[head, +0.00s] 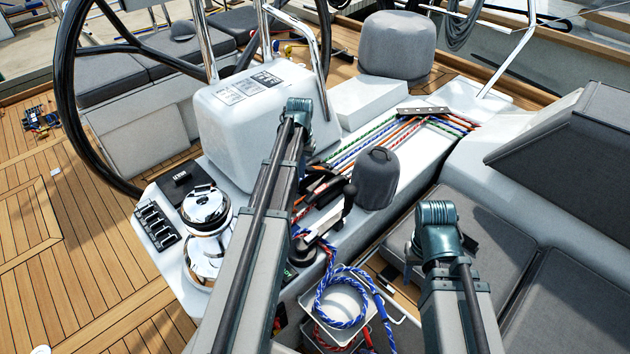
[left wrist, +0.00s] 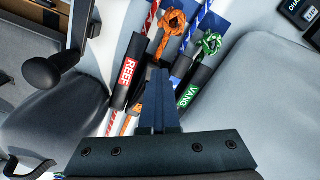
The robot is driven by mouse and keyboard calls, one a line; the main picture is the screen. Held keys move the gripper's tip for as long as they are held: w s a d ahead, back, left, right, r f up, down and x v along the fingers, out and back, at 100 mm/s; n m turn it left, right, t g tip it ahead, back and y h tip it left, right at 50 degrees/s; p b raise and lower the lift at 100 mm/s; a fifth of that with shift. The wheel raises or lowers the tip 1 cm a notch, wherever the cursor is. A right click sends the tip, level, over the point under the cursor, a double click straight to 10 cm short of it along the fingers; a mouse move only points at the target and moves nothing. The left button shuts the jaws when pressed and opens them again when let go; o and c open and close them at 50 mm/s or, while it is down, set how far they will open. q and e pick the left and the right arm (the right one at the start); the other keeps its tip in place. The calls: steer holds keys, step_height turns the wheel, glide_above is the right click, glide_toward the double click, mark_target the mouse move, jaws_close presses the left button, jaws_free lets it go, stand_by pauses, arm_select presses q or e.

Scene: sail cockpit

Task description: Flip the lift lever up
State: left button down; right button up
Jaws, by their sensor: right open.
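Several dark clutch levers (head: 318,188) sit in a row on the white console, partly hidden behind my left arm. In the left wrist view one has a red REEF label (left wrist: 126,74) and another a green VANG label (left wrist: 183,95). No label reading LIFT is legible; an orange-marked part (left wrist: 128,124) between them is mostly covered. My left gripper (left wrist: 160,76) is shut, its fingers together between the REEF and VANG levers; I cannot tell whether they touch one. My right gripper (head: 440,249) is mostly hidden behind its arm, with dark finger parts showing either side, apart from the levers.
A winch handle with a black knob (left wrist: 41,72) stands beside the levers. A grey-covered winch (head: 377,180) is right of them, a chrome winch (head: 206,208) left. Coloured ropes run behind. A bin (head: 350,274) holds coiled blue rope. A steering wheel (head: 66,100) stands left.

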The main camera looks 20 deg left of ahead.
mark_target(310, 168)
arm_select(q)
steer(key=shift+w+d+r, duration=0.1)
steer(key=shift+w+d, duration=0.15)
steer(key=shift+w, duration=0.2)
steer(key=shift+w+d+r, duration=0.1)
steer(key=shift+w+d, duration=0.1)
steer(key=shift+w, duration=0.25)
steer(key=shift+w+d+r+p, duration=0.2)
steer(key=shift+w+r+p, duration=0.35)
steer(key=shift+p, duration=0.05)
steer(key=shift+w+d, duration=0.2)
steer(key=shift+w, duration=0.25)
steer(key=shift+s+a, duration=0.1)
steer(key=shift+s, duration=0.05)
steer(key=shift+a+r+p, duration=0.15)
steer(key=shift+r+p, duration=0.6)
steer(key=shift+p, duration=0.25)
